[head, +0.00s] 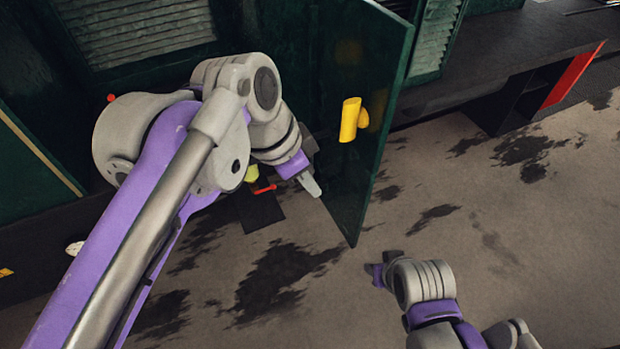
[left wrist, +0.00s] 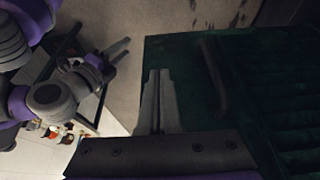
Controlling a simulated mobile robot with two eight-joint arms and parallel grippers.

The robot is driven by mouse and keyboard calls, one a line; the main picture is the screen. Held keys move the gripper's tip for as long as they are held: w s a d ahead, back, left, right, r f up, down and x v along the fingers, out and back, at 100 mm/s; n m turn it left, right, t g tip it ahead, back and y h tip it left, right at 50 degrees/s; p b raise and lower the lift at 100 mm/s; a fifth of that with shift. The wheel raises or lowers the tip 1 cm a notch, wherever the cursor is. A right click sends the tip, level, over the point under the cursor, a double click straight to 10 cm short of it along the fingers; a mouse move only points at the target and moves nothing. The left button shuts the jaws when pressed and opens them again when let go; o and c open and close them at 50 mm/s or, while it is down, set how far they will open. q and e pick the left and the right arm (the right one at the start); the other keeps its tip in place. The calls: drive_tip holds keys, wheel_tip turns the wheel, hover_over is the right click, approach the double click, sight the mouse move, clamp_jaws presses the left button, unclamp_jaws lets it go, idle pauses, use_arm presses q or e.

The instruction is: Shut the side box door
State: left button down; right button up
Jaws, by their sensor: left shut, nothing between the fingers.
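The side box door (head: 362,185) is a dark green panel standing open, swung out from the green tram side.
Green louvred panels (head: 435,35) line the tram side. A dark ledge (head: 500,50) with a red panel (head: 573,75) is at the right. A small red lever (head: 265,189) and a yellow-green piece (head: 251,173) sit behind my left wrist. The stained floor (head: 480,200) right of the door is clear.

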sight(341, 191)
use_arm(q)
drive_tip(key=shift+w+d+f, duration=0.35)
drive_tip(key=shift+d+f, duration=0.6)
drive_tip(key=shift+w+d+f, duration=0.4)
drive_tip(key=shift+d+f, duration=0.55)
drive_tip(key=shift+w+d+f, duration=0.35)
drive_tip(key=shift+d+f, duration=0.6)
